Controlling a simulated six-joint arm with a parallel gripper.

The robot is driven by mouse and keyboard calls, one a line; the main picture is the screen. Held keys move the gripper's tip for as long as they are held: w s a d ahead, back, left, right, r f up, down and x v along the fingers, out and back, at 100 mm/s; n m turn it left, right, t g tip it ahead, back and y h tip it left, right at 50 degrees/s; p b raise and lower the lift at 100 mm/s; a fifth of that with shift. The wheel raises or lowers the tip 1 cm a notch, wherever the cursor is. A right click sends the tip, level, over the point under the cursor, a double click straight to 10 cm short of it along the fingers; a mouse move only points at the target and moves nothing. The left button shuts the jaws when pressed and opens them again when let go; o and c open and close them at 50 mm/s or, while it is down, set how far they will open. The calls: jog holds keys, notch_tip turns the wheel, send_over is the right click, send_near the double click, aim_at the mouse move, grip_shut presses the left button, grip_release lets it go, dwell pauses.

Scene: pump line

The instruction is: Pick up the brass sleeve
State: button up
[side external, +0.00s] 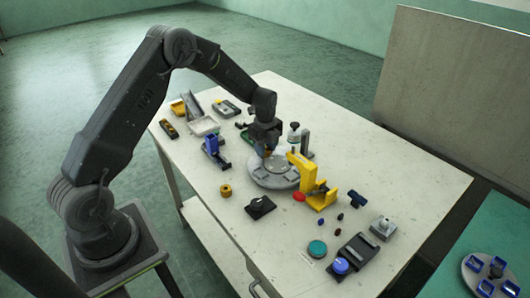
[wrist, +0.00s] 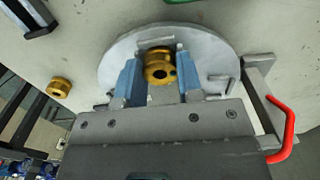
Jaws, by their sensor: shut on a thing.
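The brass sleeve (wrist: 159,66) is a gold-coloured ring with a dark bore, seen in the wrist view between the blue fingers of my gripper (wrist: 158,76). The fingers are shut on it from left and right. Behind it is a round grey plate (wrist: 118,63), which also shows in the side external view (side external: 262,182). In the side external view my gripper (side external: 266,152) points down over this plate and mostly hides the sleeve. I cannot tell whether the sleeve touches the plate.
A second brass-coloured ring (wrist: 60,87) lies on the table, also in the side external view (side external: 226,190). A yellow fixture (side external: 305,172) stands close right of the plate. A blue clamp-like piece (side external: 212,145) is on the left.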

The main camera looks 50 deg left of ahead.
jog(key=shift+r, duration=0.75)
dwell(0.3)
jog(key=shift+r, duration=2.15)
